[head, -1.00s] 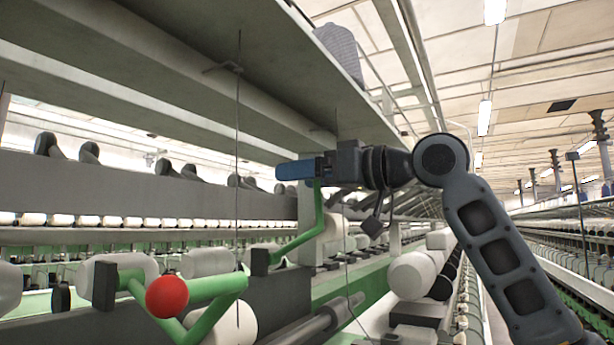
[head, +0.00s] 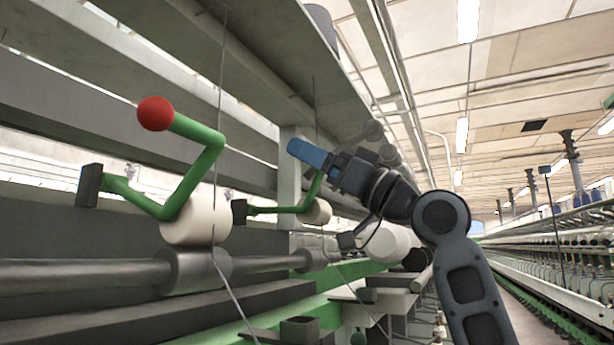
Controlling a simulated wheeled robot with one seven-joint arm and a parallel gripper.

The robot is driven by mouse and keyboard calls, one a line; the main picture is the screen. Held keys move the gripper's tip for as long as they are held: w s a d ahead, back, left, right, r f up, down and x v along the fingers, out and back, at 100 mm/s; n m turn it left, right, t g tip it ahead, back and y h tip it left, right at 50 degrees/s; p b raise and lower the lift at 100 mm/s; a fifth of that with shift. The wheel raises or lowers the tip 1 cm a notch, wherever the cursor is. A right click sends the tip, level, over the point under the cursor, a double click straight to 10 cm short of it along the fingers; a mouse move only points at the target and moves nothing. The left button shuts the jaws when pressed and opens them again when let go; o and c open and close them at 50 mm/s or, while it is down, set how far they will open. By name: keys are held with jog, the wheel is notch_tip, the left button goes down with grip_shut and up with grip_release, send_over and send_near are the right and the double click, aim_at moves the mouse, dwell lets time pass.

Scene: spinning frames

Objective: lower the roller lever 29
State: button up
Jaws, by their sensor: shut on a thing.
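My gripper (head: 314,158) with blue fingers is shut at the upper end of a green roller lever (head: 291,209). That lever runs from a dark mounting block to a bend, then up to the fingers. Its tip is hidden by the fingers. A white roller (head: 318,212) sits by its bend. A nearer green lever (head: 196,168) has a red ball knob (head: 155,113) and stands raised, apart from my gripper. No number shows on either lever, so I cannot tell which is 29.
A white roller (head: 196,220) sits by the near lever, above a long grey metal shaft (head: 90,273). A grey overhead beam (head: 258,75) runs above my gripper. Thin rods hang in front of the machine. The aisle at right looks open.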

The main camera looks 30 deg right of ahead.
jog(key=shift+t+y, duration=0.7)
jog(key=shift+t, duration=0.2)
jog(key=f+b, duration=0.2)
jog(key=s+f+b, duration=0.1)
jog(key=f+b, duration=0.1)
jog(key=shift+d+b, duration=0.2)
jog(key=shift+b, duration=0.2)
jog(key=shift+s+d+f+b, duration=0.15)
jog(key=shift+f+b, duration=0.55)
jog(key=shift+b, duration=0.4)
jog(key=shift+f, duration=0.1)
jog(key=o, duration=1.3)
jog(key=shift+o, duration=0.3)
jog(key=b+v, duration=0.1)
jog(key=v, duration=0.6)
jog(key=shift+s+d+f, duration=0.15)
jog(key=shift+s+f, duration=0.1)
